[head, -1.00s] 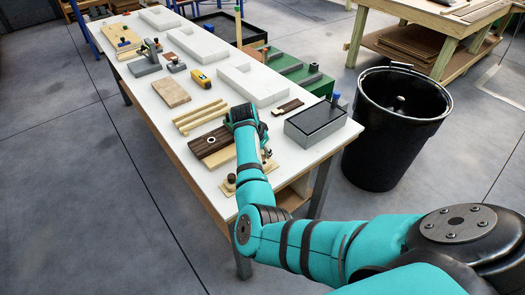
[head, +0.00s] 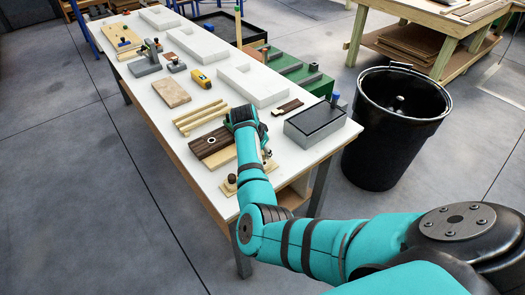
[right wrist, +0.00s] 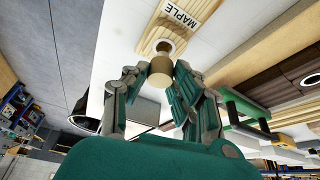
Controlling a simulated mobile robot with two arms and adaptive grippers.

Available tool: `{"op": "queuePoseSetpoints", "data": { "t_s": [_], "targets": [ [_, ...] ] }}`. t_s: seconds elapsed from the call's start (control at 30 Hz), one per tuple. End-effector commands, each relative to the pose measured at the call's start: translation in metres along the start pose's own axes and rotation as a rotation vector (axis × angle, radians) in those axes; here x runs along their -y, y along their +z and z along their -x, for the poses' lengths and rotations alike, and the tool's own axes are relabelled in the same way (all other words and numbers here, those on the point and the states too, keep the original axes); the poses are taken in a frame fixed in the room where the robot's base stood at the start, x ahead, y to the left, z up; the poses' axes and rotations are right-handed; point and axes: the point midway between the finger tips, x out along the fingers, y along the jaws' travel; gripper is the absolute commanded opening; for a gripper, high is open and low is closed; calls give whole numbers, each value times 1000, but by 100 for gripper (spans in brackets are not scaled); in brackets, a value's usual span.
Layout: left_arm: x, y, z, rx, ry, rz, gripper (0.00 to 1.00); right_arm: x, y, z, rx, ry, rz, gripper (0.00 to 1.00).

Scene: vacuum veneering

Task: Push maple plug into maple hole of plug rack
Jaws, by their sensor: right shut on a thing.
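The maple plug (right wrist: 160,70) is a short pale wood cylinder, held between the fingertips of my right gripper (right wrist: 160,82) in the right wrist view. The plug rack (right wrist: 152,42) is a pale wood strip just past the plug, with a white label reading MAPLE. The maple hole (right wrist: 165,46) shows as a dark opening with a pale rim right at the plug's far end. I cannot tell whether the plug has entered it. In the head view my right gripper (head: 243,116) is low over the table; its fingertips and plug are hidden. My left gripper is not in view.
A dark wood board (head: 215,147) with a white ring lies left of the gripper. Pale wood strips (head: 200,115) lie beyond it. A grey box (head: 313,122) stands to the right, and a black bin (head: 390,140) stands on the floor beside the white table (head: 185,150).

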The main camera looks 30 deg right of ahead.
Motion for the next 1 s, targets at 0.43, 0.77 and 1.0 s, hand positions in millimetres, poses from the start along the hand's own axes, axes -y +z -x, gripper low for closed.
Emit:
{"op": "queuePoseSetpoints", "data": {
  "t_s": [0.43,0.77,1.0],
  "targets": [
    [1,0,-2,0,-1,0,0,0,1,-3,0,0,-1,0],
    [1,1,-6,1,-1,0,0,0,4,-11,-1,0,-1,0],
    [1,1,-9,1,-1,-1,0,0,6,-16,-1,0,-1,0]
  ]
}}
